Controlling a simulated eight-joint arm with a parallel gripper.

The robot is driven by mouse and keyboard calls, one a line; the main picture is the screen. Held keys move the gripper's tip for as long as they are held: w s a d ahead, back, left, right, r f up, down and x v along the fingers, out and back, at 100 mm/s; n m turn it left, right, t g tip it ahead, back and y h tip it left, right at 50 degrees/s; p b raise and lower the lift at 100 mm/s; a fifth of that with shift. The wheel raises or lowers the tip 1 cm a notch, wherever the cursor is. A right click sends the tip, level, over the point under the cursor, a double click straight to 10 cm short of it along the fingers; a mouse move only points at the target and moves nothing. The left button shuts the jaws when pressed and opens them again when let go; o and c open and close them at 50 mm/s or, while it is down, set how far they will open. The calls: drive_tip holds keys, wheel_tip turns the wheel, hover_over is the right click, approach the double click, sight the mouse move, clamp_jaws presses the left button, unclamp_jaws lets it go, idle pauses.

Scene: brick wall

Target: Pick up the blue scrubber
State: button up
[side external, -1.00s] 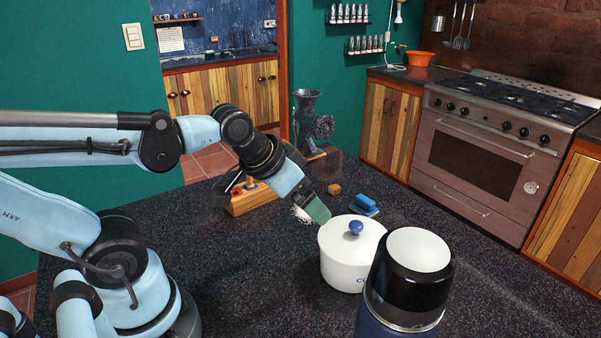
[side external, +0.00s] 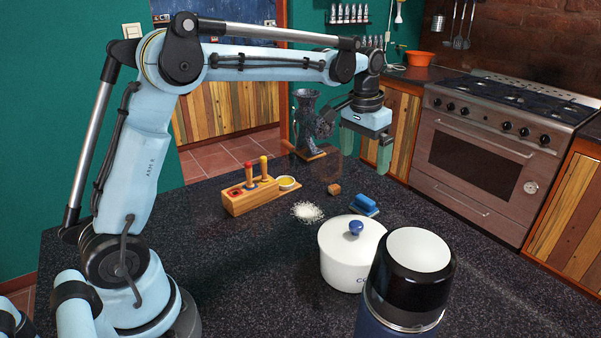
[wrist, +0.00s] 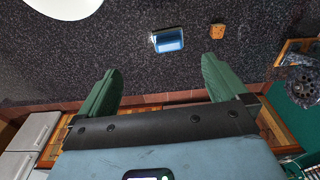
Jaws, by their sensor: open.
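The blue scrubber (side external: 365,206) lies on the dark speckled counter, behind the white lidded pot and right of a small brown block.
The white pot (side external: 345,265) with a blue knob and a dark flask (side external: 408,275) stand in front. A brown block (side external: 334,189), white grains (side external: 307,211), a wooden holder (side external: 250,197) and a metal grinder (side external: 307,125) are left of the scrubber. The counter's right side is clear.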

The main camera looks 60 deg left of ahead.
sight(363, 200)
drive_tip(key=shift+g, duration=0.6)
drive_tip(key=w+f, duration=0.1)
drive_tip(key=f, duration=0.2)
drive_tip(key=w+a+f, duration=0.1)
drive_tip(key=f, duration=0.3)
drive_tip(key=w+f, duration=0.1)
drive_tip(key=f, duration=0.2)
drive_tip(key=shift+a+f, duration=0.15)
drive_tip(key=shift+w+a+f, duration=0.1)
drive_tip(key=shift+f, duration=1.25)
drive_tip(key=shift+w+a+f, duration=0.1)
drive_tip(key=shift+f, duration=1.2)
drive_tip(key=c, duration=1.1)
drive_tip(key=shift+c, duration=0.2)
